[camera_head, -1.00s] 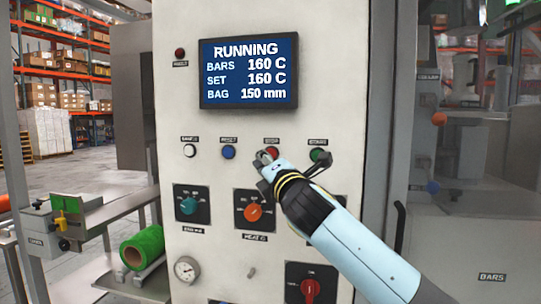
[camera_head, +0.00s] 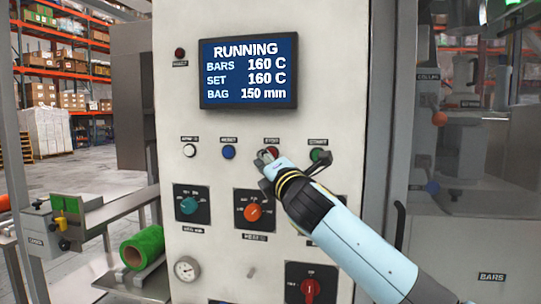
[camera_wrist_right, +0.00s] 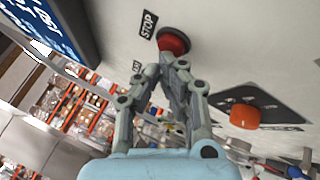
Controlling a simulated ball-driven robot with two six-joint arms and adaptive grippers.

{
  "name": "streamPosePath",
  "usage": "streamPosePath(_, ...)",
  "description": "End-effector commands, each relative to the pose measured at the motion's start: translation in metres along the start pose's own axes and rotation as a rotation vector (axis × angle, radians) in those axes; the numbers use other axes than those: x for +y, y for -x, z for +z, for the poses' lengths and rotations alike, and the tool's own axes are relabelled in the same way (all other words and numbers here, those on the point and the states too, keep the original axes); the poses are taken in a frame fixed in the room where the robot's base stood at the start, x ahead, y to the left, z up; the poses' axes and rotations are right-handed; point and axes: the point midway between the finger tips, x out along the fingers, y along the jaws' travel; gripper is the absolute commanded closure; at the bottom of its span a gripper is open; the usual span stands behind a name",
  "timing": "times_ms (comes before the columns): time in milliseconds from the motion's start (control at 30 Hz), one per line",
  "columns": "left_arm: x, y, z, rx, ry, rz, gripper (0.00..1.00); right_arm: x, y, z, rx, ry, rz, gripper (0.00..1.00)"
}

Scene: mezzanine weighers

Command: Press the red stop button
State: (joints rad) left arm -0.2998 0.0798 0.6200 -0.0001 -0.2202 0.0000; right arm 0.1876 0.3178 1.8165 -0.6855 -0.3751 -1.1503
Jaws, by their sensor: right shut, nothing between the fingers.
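The red stop button (camera_head: 272,151) is on the pale control panel, under a small label, between the blue and green buttons. It is partly hidden behind my right gripper (camera_head: 266,157). In the right wrist view the red button (camera_wrist_right: 174,41) shows beside its "STOP" label. My right gripper (camera_wrist_right: 168,62) is shut and empty, its fingertips right at the lower edge of the button; I cannot tell whether they touch. The screen (camera_head: 249,73) reads RUNNING, 160 C, 150 mm. My left gripper is not in view.
A white button (camera_head: 190,151), a blue button (camera_head: 228,152) and a green button (camera_head: 317,155) share the row. Below are a teal knob (camera_head: 188,205), an orange knob (camera_head: 253,212) and a red knob (camera_head: 310,290).

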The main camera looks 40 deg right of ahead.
Motion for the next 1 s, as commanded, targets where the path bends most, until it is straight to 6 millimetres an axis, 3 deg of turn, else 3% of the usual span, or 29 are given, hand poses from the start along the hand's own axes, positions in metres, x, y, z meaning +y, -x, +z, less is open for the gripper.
streamPosePath(1000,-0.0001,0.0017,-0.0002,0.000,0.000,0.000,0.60,-0.0004,-0.0017,0.0011,0.000,0.000,0.000,1.00)
